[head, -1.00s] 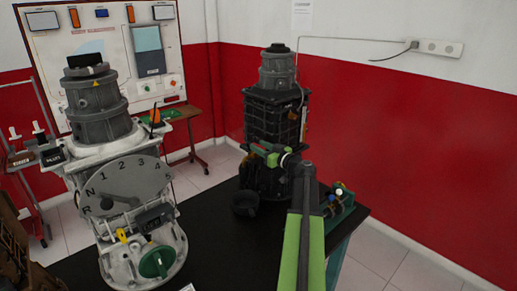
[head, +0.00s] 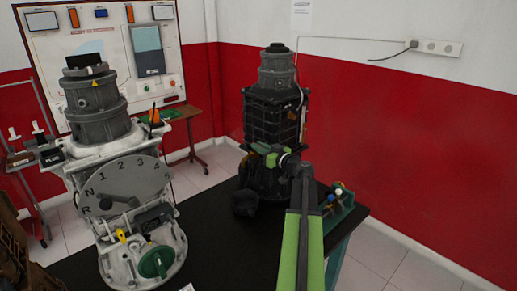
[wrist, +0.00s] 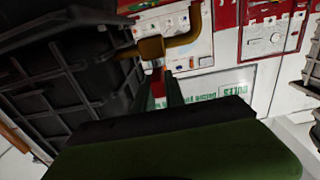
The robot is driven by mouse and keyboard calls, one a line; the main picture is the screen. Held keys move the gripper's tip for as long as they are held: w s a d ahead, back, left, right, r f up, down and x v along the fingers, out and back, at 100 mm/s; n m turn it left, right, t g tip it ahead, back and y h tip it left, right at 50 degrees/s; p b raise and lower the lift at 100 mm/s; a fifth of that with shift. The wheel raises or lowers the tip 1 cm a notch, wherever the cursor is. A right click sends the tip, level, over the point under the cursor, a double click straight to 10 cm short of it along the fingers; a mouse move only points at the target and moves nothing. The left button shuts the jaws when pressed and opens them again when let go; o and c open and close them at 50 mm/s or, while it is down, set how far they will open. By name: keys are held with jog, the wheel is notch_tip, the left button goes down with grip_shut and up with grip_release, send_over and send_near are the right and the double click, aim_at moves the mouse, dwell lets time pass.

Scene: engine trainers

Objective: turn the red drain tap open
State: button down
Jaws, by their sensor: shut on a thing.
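The red drain tap (wrist: 158,88) shows in the wrist view as a small red handle below a brass valve body (wrist: 151,47). A bent brass pipe (wrist: 190,30) runs from that body. My gripper (wrist: 162,82) is shut on the red handle, with its dark fingers beside it. The dark engine (head: 272,115) stands on the table in the head view, and its ribbed side (wrist: 65,85) fills the left of the wrist view. In the head view my arm reaches to this engine. The tap and fingertips cannot be made out there.
A pale trainer with a numbered dial (head: 125,185) and green handwheel (head: 157,263) stands at the left. A dark rounded shape (head: 245,203) is near the engine's base. Small parts (head: 337,197) are at the table's right edge. The black table (head: 215,250) is clear between the trainers.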

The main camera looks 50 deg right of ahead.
jog(key=shift+a+r, duration=0.1)
jog(key=shift+a, duration=0.1)
jog(key=w+m+g+h, duration=0.1)
jog(key=m+g+h, duration=0.3)
jog(key=m+h, duration=0.1)
jog(key=w+a+m+g+h, duration=0.1)
jog(key=m+g+h, duration=0.3)
jog(key=g+h, duration=0.1)
jog(key=w+a+m+g+h, duration=0.1)
jog(key=m+g+h, duration=0.4)
jog(key=h, duration=0.1)
jog(key=shift+w+a+m, duration=0.1)
jog(key=shift+a+m, duration=0.05)
jog(key=shift+m, duration=0.15)
jog(key=shift+w+m+g, duration=0.2)
jog(key=shift+m+g, duration=1.3)
jog(key=shift+g, duration=1.3)
jog(key=c, duration=1.4)
grip_release()
